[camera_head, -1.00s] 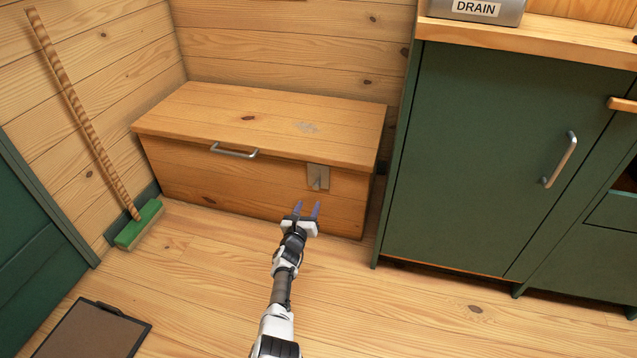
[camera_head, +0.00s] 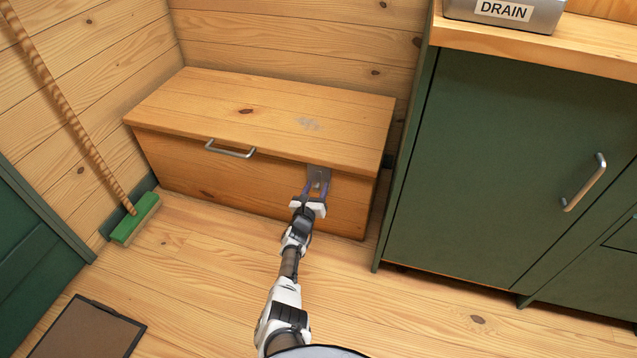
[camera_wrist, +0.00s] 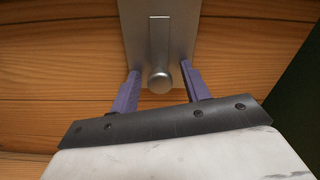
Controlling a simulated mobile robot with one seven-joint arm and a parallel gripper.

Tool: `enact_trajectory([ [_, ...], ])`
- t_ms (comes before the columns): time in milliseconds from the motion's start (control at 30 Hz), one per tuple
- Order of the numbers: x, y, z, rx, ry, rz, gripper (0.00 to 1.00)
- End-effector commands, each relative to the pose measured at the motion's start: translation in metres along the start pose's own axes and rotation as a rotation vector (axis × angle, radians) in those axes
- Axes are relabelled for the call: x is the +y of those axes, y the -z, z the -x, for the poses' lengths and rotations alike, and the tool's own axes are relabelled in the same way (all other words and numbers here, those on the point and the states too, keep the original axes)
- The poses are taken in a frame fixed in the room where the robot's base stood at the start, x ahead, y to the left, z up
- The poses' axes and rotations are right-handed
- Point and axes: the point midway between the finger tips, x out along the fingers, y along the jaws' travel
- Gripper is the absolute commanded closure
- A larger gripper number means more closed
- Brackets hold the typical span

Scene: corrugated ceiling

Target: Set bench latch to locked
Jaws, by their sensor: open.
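The bench (camera_head: 200,165) is a wooden chest with a closed lid and a silver handle (camera_head: 231,151) at its front edge. The bench latch (camera_head: 319,174) is a grey metal plate at the right of the front face. In the wrist view the latch plate (camera_wrist: 185,30) carries a narrow lever that points down and ends in a round knob (camera_wrist: 160,79). My gripper (camera_head: 317,190) is at the latch, with purple fingers open. In the wrist view my gripper (camera_wrist: 162,85) has one finger on each side of the knob, with gaps showing.
A green cabinet (camera_head: 500,160) stands close to the right of the bench. A green broom (camera_head: 135,218) leans on the wall at left. A brown clipboard-like board (camera_head: 85,330) lies on the floor. The floor before the bench is otherwise clear.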

Motion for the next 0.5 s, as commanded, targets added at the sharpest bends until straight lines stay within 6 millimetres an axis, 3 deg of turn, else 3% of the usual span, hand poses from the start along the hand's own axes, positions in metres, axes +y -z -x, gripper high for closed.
enact_trajectory([
  [333,0.0,0.0003,0.0005,0.0,0.0,0.001,0.53],
  [500,0.0,0.0002,0.0005,0.0,0.0,0.001,0.74],
])
